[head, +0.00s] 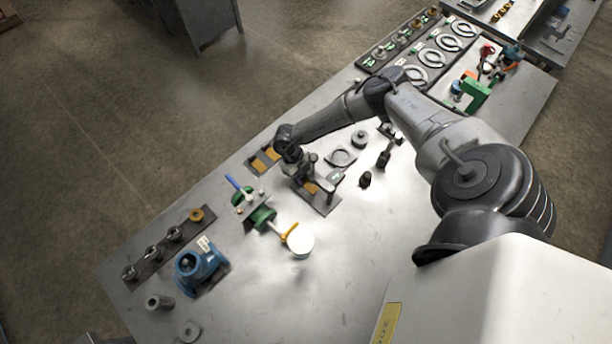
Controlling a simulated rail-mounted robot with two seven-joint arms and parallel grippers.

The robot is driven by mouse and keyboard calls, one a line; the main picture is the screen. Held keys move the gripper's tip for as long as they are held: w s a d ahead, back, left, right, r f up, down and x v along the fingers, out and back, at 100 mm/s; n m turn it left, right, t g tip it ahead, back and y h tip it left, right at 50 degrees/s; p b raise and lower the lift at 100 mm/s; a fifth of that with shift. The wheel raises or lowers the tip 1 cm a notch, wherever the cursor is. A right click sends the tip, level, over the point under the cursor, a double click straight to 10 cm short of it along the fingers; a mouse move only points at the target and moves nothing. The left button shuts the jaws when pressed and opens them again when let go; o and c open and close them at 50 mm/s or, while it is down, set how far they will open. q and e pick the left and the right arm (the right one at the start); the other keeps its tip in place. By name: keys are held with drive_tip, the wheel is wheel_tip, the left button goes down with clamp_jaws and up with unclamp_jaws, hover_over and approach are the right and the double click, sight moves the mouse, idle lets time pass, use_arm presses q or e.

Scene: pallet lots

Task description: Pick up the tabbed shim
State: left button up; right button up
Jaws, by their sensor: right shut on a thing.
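My right gripper (305,182) reaches down over a dark flat tray (325,208) near the middle of the table. It is shut on a thin piece, which I take to be the tabbed shim; the fingers and wrist hide most of it. An orange-brown patch (311,188) shows on the tray right by the fingertips. Another orange-brown piece (261,164) lies in the dark tray part to the upper left, beyond the wrist. I cannot tell whether the held piece is clear of the tray. My left gripper is not in view.
A green valve with a blue handle (243,196) and a round white-topped part (300,242) stand left of and below the tray. A blue housing (200,268) is at lower left. A grey ring plate (341,156) and dark knobs (365,179) stand close right. The lower middle table is clear.

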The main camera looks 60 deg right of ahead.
drive_tip(key=shift+c, duration=1.2)
drive_tip(key=shift+r, duration=0.1)
